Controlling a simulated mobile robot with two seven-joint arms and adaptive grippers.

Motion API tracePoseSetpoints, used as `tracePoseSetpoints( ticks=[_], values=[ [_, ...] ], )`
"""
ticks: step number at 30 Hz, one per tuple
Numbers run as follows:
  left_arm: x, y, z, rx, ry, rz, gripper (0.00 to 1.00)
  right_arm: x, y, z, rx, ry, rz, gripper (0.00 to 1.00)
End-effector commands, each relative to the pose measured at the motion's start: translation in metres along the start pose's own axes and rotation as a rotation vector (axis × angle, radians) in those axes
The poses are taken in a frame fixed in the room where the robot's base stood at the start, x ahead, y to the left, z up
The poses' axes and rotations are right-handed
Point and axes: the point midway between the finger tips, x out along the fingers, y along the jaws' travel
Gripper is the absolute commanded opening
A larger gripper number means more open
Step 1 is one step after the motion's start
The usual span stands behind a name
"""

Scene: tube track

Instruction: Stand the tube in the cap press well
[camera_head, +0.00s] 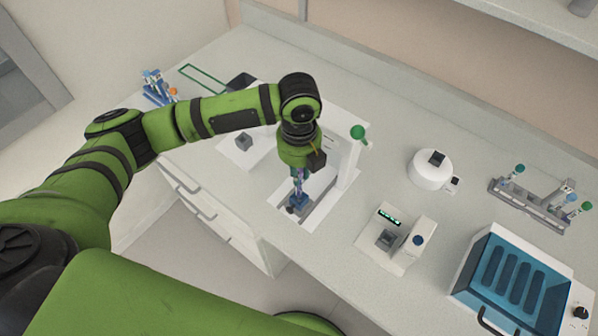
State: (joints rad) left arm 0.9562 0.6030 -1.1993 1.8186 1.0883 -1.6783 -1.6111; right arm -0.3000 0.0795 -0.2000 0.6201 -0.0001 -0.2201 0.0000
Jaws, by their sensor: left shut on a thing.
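My left gripper (298,186) comes down from above at the middle of the bench, pointing downward. It is shut on a small, slim tube, which is largely hidden by the fingers. Blue shows at the lower end of the gripper, but I cannot tell finger from tube there. Below it is a grey base on a white plate. The white column (347,163) with a green knob (358,132), which looks like the cap press, stands just right of the gripper. The well is hidden, and I cannot tell whether the tube is in it. My right gripper is not in view.
A grey rack (530,205) and a blue-lidded box (512,280) are at far right. A blue rack (156,88) is at far left.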

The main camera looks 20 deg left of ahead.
Motion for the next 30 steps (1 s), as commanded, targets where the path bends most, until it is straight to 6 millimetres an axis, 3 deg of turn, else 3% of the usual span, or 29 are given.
tracePoseSetpoints(
  ticks=[10, 12, 13, 30],
  values=[
    [-0.0063, 0.0005, 0.0002, -0.001, -0.001, 0.001, 0.0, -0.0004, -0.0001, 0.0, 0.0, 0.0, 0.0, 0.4],
    [-0.0063, 0.0004, 0.0002, -0.001, -0.001, 0.001, 0.36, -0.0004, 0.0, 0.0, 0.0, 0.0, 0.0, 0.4],
    [-0.0063, 0.0004, 0.0002, -0.001, -0.001, 0.001, 0.44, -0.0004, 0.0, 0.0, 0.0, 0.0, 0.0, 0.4],
    [-0.0061, 0.0004, 0.0001, -0.001, -0.001, 0.001, 0.44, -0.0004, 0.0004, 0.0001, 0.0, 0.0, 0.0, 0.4]
  ],
)
